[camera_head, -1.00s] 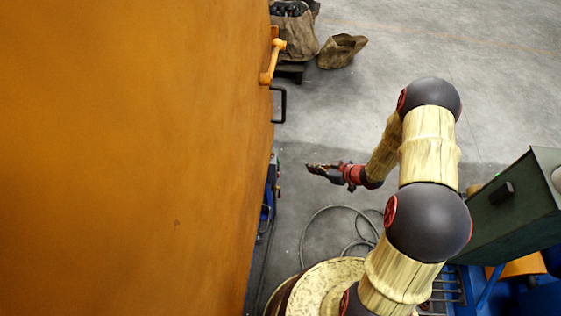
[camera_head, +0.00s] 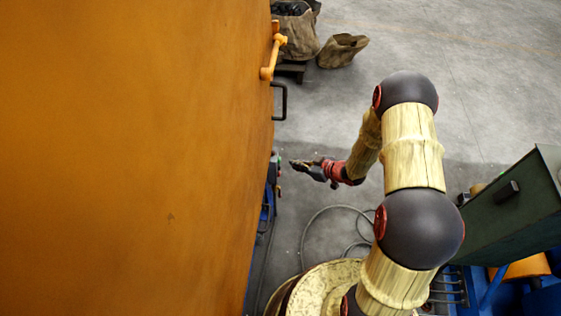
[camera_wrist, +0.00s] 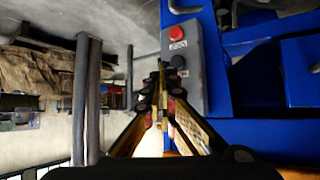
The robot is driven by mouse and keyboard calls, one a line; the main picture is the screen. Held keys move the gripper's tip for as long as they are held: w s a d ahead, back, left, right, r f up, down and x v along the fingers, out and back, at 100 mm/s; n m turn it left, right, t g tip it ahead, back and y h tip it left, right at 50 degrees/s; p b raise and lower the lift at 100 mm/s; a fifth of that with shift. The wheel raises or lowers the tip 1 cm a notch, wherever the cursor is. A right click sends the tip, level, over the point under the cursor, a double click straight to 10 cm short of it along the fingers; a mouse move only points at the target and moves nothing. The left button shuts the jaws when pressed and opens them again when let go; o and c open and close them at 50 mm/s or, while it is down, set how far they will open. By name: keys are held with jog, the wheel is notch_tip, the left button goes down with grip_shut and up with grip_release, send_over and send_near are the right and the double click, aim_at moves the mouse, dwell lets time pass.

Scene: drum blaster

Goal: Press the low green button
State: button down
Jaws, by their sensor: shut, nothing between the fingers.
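A grey control box (camera_wrist: 195,65) is fixed to a blue frame in the wrist view. It has a red button (camera_wrist: 175,33), a label below that and a dark round knob or button (camera_wrist: 178,62) lower down. I cannot make out a green button in the wrist view; my fingers cover part of the box. In the head view a tiny green spot (camera_head: 279,162) shows on the box beside the orange drum. My gripper (camera_head: 293,163) is shut and empty, a short gap right of that spot. In the wrist view its fingertips (camera_wrist: 161,66) overlap the box's left edge.
The large orange drum (camera_head: 130,160) fills the left, with an orange handle (camera_head: 270,60) and a black handle (camera_head: 283,102) on its edge. Sacks (camera_head: 342,50) stand at the back. A cable (camera_head: 320,212) lies on the floor. A green cabinet (camera_head: 515,215) is at right.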

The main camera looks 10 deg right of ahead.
jog(key=shift+w+a, duration=0.2)
jog(key=shift+a, duration=0.3)
jog(key=shift+w+a, duration=0.15)
jog(key=shift+a, duration=0.35)
jog(key=shift+a, duration=0.15)
dwell(0.7)
jog(key=shift+w+a, duration=0.15)
jog(key=shift+a, duration=0.05)
jog(key=shift+w+a, duration=0.1)
jog(key=shift+a, duration=0.35)
dwell(0.8)
jog(key=shift+d+r, duration=0.1)
jog(key=shift+d, duration=0.05)
jog(key=shift+s+d+p, duration=0.25)
jog(key=shift+d+p, duration=0.15)
jog(key=shift+d, duration=0.3)
jog(key=d, duration=0.1)
jog(key=s+d, duration=0.1)
jog(key=d, duration=0.1)
jog(key=d+p, duration=0.1)
jog(key=shift+s+d, duration=0.25)
jog(key=shift+d, duration=0.1)
